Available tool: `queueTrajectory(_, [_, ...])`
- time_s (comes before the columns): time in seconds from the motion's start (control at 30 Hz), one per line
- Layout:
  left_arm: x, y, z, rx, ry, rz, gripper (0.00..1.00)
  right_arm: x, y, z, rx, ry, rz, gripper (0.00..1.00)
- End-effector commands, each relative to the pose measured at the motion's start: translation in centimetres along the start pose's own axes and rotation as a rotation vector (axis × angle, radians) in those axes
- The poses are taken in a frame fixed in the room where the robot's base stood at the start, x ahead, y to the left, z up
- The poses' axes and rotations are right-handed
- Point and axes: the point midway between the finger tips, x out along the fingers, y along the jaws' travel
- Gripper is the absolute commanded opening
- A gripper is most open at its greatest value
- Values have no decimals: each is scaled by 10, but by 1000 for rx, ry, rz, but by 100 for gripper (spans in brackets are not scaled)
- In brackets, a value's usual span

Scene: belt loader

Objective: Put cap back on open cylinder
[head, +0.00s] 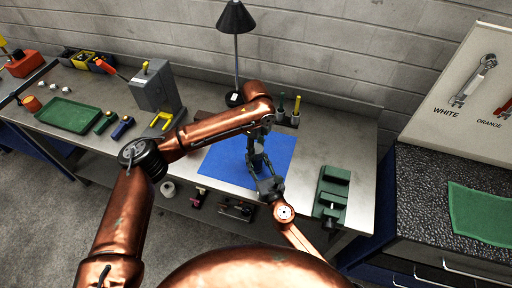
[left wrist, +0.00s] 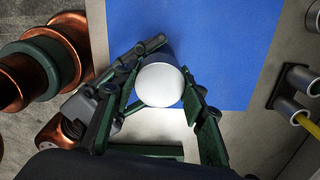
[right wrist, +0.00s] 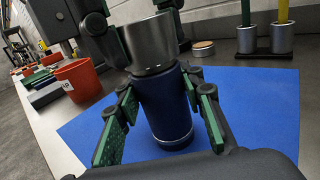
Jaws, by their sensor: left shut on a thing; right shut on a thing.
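A dark blue cylinder (right wrist: 165,108) stands upright over the blue mat (right wrist: 250,105) in the right wrist view. My right gripper (right wrist: 160,115) is shut around its body from the side. A silver cap (right wrist: 150,42) sits at the cylinder's top, slightly tilted in this view; I cannot tell whether it is fully seated. My left gripper (left wrist: 165,90) is shut on the cap from above, and the cap's pale round top (left wrist: 160,85) shows between its fingers. In the head view, my left gripper (head: 256,155) and right gripper (head: 266,180) meet over the mat and hide the cylinder.
A small tan-topped disc (right wrist: 203,48) lies behind the mat. Metal holders (right wrist: 264,38) with upright tools stand at the back. An orange-red bin (right wrist: 80,78) is at the left. A lamp (head: 236,50) and green vise (head: 332,195) flank the mat (head: 222,158).

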Motion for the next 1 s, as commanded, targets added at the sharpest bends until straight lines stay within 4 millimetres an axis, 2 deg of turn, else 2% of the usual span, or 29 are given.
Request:
queueTrajectory(0.17, [1,0,0,33,0,0,15,0,0,0,0,0,0,0])
queueTrajectory(0.27, [1,0,0,150,0,0,15,0,0,0,0,-1,0,0])
queueTrajectory(1.0, [1,-2,-1,1663,1,-2,15,0,0,0,0,0,0,0])
